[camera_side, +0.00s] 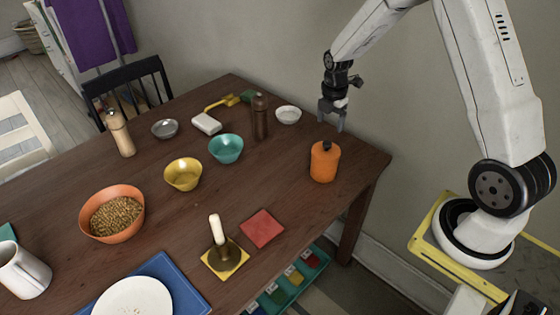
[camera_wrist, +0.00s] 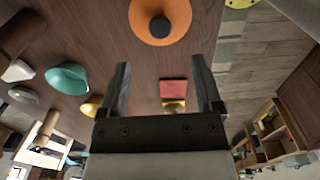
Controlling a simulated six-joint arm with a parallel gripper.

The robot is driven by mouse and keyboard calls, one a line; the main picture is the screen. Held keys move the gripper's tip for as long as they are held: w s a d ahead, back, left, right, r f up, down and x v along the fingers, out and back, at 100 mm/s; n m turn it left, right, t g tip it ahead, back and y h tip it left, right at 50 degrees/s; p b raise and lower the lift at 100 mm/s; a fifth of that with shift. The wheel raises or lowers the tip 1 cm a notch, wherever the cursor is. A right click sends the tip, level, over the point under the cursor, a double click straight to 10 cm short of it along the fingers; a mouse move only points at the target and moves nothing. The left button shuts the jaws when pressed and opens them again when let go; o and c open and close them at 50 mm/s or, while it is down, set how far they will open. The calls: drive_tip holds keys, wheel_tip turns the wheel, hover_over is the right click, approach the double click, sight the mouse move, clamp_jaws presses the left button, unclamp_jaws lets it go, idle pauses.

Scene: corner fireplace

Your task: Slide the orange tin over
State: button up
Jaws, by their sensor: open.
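The orange tin (camera_side: 324,164) stands upright on the wooden table near its right corner, with a dark knob on top. In the wrist view the orange tin (camera_wrist: 160,18) is seen from above at the top edge, partly cut off, beyond my fingertips. My gripper (camera_side: 333,118) hangs above the table's far right part, behind and above the tin, apart from it. Its two fingers are spread and empty, as the wrist view (camera_wrist: 160,75) also shows.
A dark brown mill (camera_side: 260,117), a white dish (camera_side: 288,115) and a teal bowl (camera_side: 226,149) stand left of the tin. The tabletop (camera_side: 280,185) between is clear. The wall is close behind.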

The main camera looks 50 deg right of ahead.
sight(327, 143)
drive_tip(key=shift+f, duration=0.1)
drive_tip(key=shift+f, duration=3.85)
drive_tip(key=shift+c, duration=0.2)
clamp_jaws()
